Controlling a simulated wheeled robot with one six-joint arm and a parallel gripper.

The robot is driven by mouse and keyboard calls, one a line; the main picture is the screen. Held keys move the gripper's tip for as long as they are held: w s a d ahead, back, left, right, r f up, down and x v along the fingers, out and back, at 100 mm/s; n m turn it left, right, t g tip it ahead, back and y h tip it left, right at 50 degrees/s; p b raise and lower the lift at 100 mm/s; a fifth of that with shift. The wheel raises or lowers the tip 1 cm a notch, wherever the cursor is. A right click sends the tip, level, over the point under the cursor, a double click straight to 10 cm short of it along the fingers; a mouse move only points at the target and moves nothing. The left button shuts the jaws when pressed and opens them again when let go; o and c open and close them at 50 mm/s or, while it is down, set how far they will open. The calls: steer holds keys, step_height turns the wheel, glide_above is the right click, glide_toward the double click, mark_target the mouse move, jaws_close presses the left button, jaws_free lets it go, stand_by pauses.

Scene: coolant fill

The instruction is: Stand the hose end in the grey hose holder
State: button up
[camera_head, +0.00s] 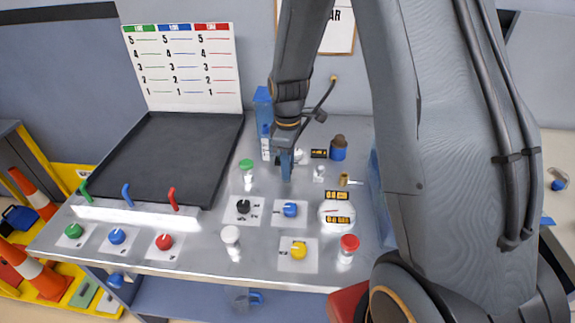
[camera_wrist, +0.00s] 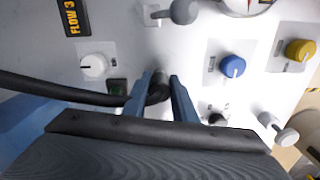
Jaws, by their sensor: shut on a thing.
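My gripper (camera_head: 286,172) points down over the middle of the grey panel. In the wrist view, its two blue fingers (camera_wrist: 160,98) are shut on the dark end of a black hose (camera_wrist: 70,92). The hose runs from the fingers to the left edge of that view, and the fingers partly hide its end. In the head view, my fingers hide the hose end. I cannot pick out the grey hose holder with certainty in either view.
Close by stand a blue knob (camera_head: 290,209), a black knob (camera_head: 243,206), a white gauge (camera_head: 337,216), a brass fitting (camera_head: 343,179) and a green-topped post (camera_head: 246,166). A blue container (camera_head: 263,120) and a brown-capped blue bottle (camera_head: 338,149) stand behind. A black tray (camera_head: 170,160) lies left.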

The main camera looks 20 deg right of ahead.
steer(key=shift+f, duration=0.4)
steer(key=o, duration=0.9)
steer(key=shift+r, duration=0.15)
step_height(320, 180, up, 6)
steer(key=shift+r+b, duration=0.15)
steer(key=shift+b, duration=0.95)
steer(key=shift+r, duration=0.65)
